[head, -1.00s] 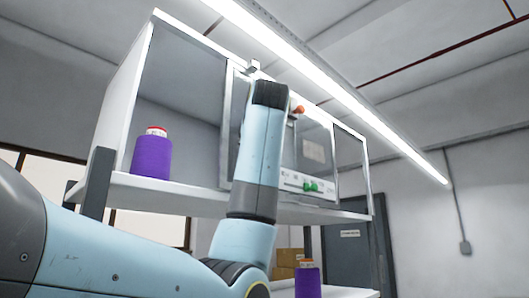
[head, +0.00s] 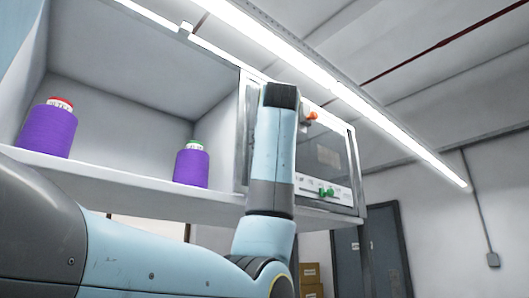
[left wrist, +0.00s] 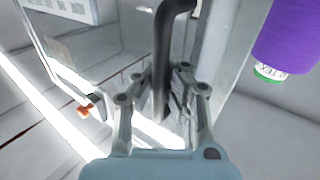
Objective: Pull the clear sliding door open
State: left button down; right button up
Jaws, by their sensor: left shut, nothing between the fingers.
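The clear sliding door (head: 331,145) has a pale frame and covers the right part of the white cabinet (head: 110,176); the left part is open. My left arm stands in front of the door's left side and hides my left gripper in the head view. In the left wrist view my left gripper (left wrist: 163,100) is shut, its fingers close to a dark curved bar (left wrist: 168,35) that looks like the door's handle. I cannot tell whether they touch it. The clear panel also shows in that view (left wrist: 100,45). My right gripper is not in view.
A purple spool with a red top (head: 47,130) and one with a green top (head: 191,166) stand on the open shelf. Orange (head: 312,115) and green knobs (head: 326,192) show at the door area. Boxes (head: 311,277) and a dark room door (head: 372,255) are behind.

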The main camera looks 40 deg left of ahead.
pick_arm(q)
jog(key=shift+w+d+f, duration=0.15)
jog(key=shift+w+f, duration=0.05)
jog(key=shift+w, duration=0.35)
jog(key=c, duration=1.3)
grip_release()
jog(key=shift+d+r, duration=0.15)
jog(key=shift+d, duration=0.15)
jog(key=shift+c, duration=0.2)
jog(key=v, duration=1.1)
jog(key=shift+s+d, duration=0.2)
jog(key=shift+s, duration=0.25)
